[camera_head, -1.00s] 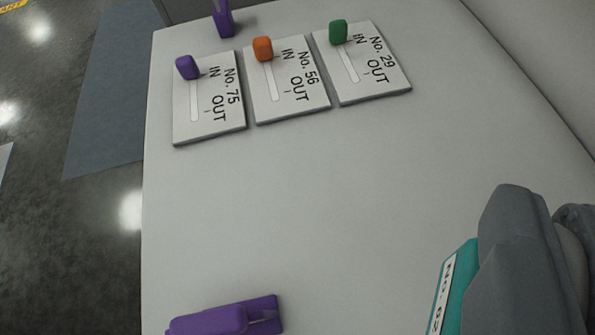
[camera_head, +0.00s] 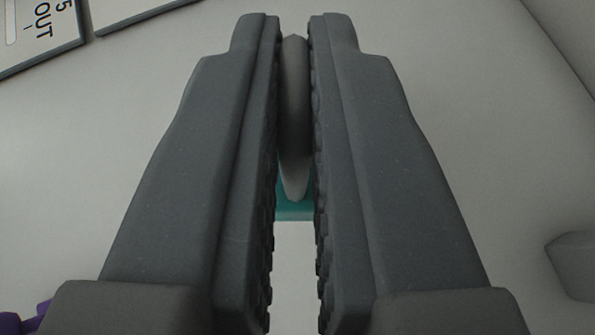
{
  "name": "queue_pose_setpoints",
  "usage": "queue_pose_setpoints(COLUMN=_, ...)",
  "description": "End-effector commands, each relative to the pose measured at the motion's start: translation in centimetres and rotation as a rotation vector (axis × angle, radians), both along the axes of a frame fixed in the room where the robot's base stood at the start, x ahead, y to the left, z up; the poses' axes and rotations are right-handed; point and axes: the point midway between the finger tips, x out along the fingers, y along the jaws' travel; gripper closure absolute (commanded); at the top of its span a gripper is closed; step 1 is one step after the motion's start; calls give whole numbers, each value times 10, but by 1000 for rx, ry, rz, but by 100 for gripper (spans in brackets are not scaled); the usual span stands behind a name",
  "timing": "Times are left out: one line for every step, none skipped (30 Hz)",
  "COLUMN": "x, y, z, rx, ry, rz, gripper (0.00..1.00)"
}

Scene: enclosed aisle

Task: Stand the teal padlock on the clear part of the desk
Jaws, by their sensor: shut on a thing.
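My gripper (camera_head: 295,45) fills the middle of the camera view, with its two dark grey fingers closed on a pale grey rounded piece, the shackle (camera_head: 295,125) of the teal padlock. The teal body of the padlock (camera_head: 295,210) shows only as a small strip between and below the fingers; the rest is hidden. The pale desk (camera_head: 490,130) lies beneath. I cannot tell whether the padlock touches it.
Part of a white "OUT" plate (camera_head: 38,42) shows at the top left, with the edge of a second plate (camera_head: 120,8) beside it. A purple thing (camera_head: 25,318) is cut off at the bottom left. A grey blocky thing (camera_head: 575,262) stands at the right. The desk is bare between them.

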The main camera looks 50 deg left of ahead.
Motion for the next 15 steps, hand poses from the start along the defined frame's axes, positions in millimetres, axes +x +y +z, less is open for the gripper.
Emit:
queue_pose_setpoints(x=0, y=1, z=-8, rx=0, ry=0, rz=1, gripper=100)
queue_pose_setpoints(x=0, y=1, z=-10, rx=1, ry=0, rz=1, gripper=100)
queue_pose_setpoints(x=0, y=1, z=-12, rx=1, ry=-1, rz=0, gripper=100)
queue_pose_setpoints(x=0, y=1, z=-13, rx=1, ry=-2, rz=0, gripper=100)
queue_pose_setpoints(x=0, y=1, z=-14, rx=0, ry=-3, rz=1, gripper=100)
queue_pose_setpoints(x=0, y=1, z=-15, rx=1, ry=-3, rz=1, gripper=100)
queue_pose_setpoints(x=0, y=1, z=-17, rx=0, ry=-3, rz=1, gripper=100)
queue_pose_setpoints(x=0, y=1, z=-19, rx=0, ry=-3, rz=1, gripper=100)
queue_pose_setpoints(x=0, y=1, z=-22, rx=0, ry=-3, rz=1, gripper=100)
queue_pose_setpoints(x=0, y=1, z=-25, rx=1, ry=-2, rz=0, gripper=100)
queue_pose_setpoints(x=0, y=1, z=-29, rx=1, ry=-2, rz=0, gripper=100)
queue_pose_setpoints(x=0, y=1, z=-34, rx=1, ry=-1, rz=0, gripper=100)
queue_pose_setpoints(x=0, y=1, z=-38, rx=1, ry=-1, rz=0, gripper=100)
queue_pose_setpoints(x=0, y=1, z=-43, rx=0, ry=-1, rz=0, gripper=100)
queue_pose_setpoints(x=0, y=1, z=-48, rx=0, ry=-1, rz=0, gripper=100)
